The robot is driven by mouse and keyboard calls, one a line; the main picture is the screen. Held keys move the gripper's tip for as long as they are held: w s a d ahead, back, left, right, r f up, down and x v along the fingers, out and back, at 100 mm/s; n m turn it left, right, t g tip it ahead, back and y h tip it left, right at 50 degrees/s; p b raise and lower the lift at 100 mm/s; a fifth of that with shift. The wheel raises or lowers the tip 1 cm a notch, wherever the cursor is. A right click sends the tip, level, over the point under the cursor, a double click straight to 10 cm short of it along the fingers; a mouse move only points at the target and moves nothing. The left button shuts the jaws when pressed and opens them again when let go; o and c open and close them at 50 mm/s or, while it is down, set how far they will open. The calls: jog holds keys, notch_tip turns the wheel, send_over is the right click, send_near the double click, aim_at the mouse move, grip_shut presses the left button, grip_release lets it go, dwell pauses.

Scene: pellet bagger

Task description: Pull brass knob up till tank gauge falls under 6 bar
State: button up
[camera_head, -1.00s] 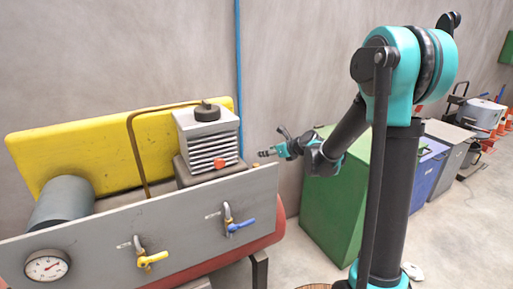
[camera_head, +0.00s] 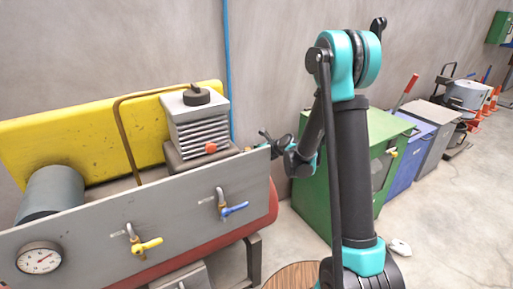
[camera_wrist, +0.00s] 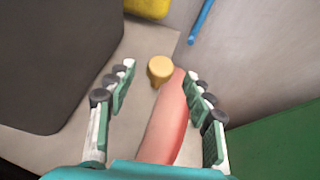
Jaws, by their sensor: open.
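The brass knob (camera_wrist: 160,70), a short round yellow-gold cap, shows in the wrist view near the tips of my gripper (camera_wrist: 159,73). The fingers are open, one on each side of its line; I cannot tell whether its height is level with the tips. In the head view my gripper (camera_head: 262,146) is at the right end of the grey panel, its tips small and unclear.
The grey panel (camera_head: 85,240) carries a yellow-handled valve (camera_head: 146,245) and a blue-handled valve (camera_head: 234,209). A finned grey compressor block (camera_head: 197,125) stands behind it. The red tank (camera_wrist: 168,125) curves below the knob in the wrist view. A green cabinet (camera_head: 312,195) stands right.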

aim_at(248, 148)
jog(key=shift+x, duration=1.85)
grip_shut()
jog(key=shift+r, duration=0.8)
grip_release()
